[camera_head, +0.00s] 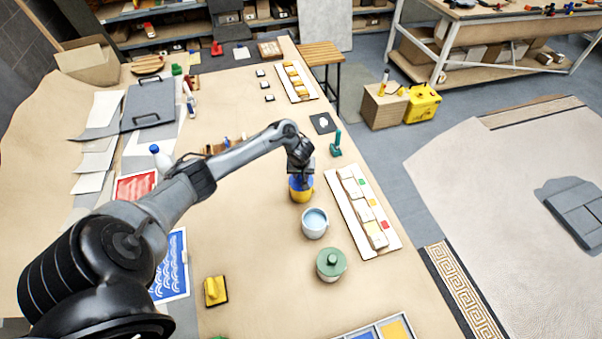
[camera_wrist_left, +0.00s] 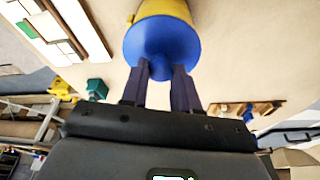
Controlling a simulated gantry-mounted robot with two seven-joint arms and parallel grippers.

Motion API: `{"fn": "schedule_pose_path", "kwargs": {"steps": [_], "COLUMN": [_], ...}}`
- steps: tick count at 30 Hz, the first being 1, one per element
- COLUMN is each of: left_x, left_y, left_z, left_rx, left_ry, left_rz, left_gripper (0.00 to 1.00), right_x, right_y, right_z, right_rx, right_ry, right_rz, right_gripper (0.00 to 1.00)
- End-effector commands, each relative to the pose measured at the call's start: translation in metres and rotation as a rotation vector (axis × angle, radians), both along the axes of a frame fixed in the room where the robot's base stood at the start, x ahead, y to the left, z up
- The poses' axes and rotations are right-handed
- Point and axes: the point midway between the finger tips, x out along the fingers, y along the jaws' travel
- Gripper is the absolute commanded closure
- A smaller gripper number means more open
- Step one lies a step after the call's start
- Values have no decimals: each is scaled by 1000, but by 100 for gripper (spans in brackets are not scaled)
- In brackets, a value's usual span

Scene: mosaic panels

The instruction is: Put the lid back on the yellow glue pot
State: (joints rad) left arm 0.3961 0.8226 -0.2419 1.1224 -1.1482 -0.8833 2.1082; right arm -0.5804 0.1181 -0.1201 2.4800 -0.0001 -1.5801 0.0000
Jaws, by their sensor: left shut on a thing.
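The yellow glue pot (camera_head: 301,195) stands on the table near its middle, beside the panel strip. Its blue lid (camera_wrist_left: 160,42) sits at the pot's mouth, and in the wrist view the yellow pot wall (camera_wrist_left: 165,8) shows just behind the lid's rim. My left gripper (camera_head: 301,174) comes down from above and is shut on the lid's small knob, with a finger on each side in the wrist view (camera_wrist_left: 160,72). Whether the lid rests fully on the rim or hovers just over it, I cannot tell. My right gripper is not in view.
An open pot (camera_head: 315,224) with light blue content and a pot with a green lid (camera_head: 331,262) stand nearby. A white panel with tiles (camera_head: 383,247) lies to the right. A green-handled tool (camera_head: 336,145) is behind. A yellow block (camera_head: 215,290) lies at the front left.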

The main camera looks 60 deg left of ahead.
Motion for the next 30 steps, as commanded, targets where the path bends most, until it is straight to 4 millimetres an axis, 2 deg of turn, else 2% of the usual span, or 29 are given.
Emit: {"fn": "schedule_pose_path", "kwargs": {"steps": [13,14,18,19,25,30], "left_x": [0,0,0,0,0,0], "left_y": [0,0,0,0,0,0], "left_z": [0,0,0,0,0,0], "left_rx": [-1,-1,-1,-1,-1,-1], "left_ry": [1,1,1,1,1,1], "left_rz": [0,0,0,0,0,0], "left_gripper": [99,67,46,41,40,16], "right_x": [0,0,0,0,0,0], "right_y": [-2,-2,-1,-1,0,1], "right_z": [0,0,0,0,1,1], "right_rx": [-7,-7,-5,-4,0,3], "right_ry": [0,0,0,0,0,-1], "right_rz": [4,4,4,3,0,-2], "right_gripper": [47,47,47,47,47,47]}}
